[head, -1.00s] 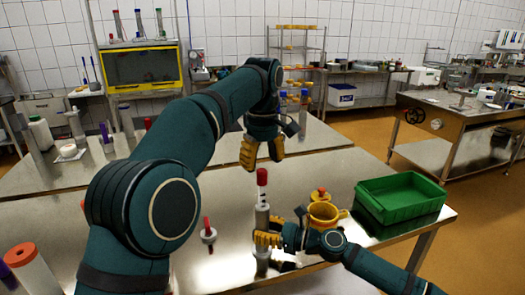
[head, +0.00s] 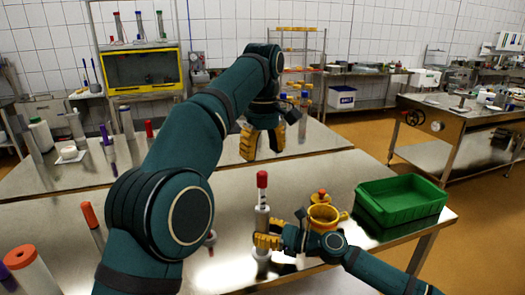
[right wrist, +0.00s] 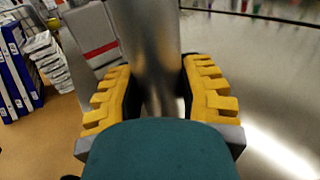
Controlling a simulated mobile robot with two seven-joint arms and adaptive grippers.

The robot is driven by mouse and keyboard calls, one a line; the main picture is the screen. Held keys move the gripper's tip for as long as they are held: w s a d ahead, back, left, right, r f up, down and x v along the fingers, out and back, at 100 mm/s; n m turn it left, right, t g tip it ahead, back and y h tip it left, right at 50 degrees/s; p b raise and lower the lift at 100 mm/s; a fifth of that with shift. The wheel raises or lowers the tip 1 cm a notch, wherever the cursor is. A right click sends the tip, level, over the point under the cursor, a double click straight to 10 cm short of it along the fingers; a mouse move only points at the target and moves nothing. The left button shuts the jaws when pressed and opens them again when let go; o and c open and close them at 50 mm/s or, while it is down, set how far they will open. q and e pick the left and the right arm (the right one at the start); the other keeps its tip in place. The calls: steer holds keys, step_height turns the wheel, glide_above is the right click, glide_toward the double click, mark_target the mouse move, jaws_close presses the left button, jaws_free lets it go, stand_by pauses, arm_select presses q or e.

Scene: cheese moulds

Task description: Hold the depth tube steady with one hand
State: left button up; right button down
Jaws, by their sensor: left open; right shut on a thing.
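The depth tube (head: 262,218) is a grey metal cylinder standing upright near the front of the steel table, with a red-topped piece (head: 262,181) sticking up out of it. My right gripper (head: 266,243) is shut on the tube's lower part, coming in from the right. In the right wrist view, the tube (right wrist: 148,50) rises between the yellow fingers. My left gripper (head: 263,142) is open and empty, pointing down above and behind the tube, clear of it.
A yellow cup (head: 323,217) and a green bin (head: 402,203) stand to the right. At the left front are a white cylinder with an orange top (head: 28,270) and an orange-capped rod (head: 92,226). My left arm hides part of the table.

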steer(key=c, duration=0.5)
jaws_free()
steer(key=shift+c, duration=0.2)
